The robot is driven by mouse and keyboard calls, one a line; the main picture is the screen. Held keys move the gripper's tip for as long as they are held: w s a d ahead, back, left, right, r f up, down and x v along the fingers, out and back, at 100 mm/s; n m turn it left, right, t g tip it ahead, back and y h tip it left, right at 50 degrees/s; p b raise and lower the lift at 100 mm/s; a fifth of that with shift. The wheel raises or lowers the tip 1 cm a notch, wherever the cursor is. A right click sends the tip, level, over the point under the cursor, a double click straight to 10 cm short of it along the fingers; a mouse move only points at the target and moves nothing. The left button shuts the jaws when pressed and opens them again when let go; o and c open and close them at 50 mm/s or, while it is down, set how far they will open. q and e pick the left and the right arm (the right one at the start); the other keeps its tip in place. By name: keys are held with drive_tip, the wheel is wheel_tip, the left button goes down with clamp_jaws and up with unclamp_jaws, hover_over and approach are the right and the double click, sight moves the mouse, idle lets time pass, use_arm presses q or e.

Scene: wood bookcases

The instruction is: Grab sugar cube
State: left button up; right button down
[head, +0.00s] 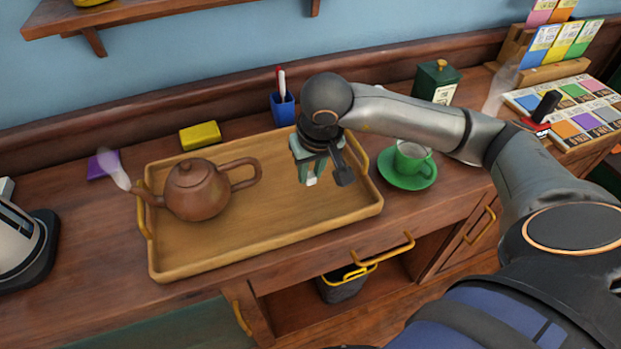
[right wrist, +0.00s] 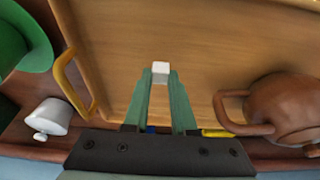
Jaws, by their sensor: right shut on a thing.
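A small white sugar cube (right wrist: 160,69) shows in the right wrist view between the fingertips of my right gripper (right wrist: 160,80). The gripper is shut on it. In the head view the right gripper (head: 312,180) hangs over the right part of the wooden tray (head: 240,251), with the white cube (head: 311,180) low between its fingers. I cannot tell the exact height of the cube above the tray. My left gripper is not in view.
A brown teapot (head: 198,193) steams on the tray's left half. A green cup (head: 411,158) on a green saucer (head: 407,182) stands right of the tray. Behind the tray are a yellow block (head: 200,135) and a blue pen holder (head: 283,110). A white lidded pot (right wrist: 47,118) shows beside the tray.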

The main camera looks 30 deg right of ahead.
use_arm(q)
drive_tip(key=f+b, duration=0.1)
drive_tip(key=b, duration=0.1)
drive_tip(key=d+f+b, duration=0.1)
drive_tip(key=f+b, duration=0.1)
drive_tip(key=b, duration=0.1)
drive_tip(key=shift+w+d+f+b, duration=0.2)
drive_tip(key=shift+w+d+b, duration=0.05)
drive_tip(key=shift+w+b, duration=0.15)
use_arm(e)
drive_tip(key=s+a+r, duration=0.6)
drive_tip(key=s+r, duration=0.4)
drive_tip(key=s, duration=0.2)
drive_tip(key=shift+s+a, duration=0.15)
drive_tip(key=shift+s, duration=0.1)
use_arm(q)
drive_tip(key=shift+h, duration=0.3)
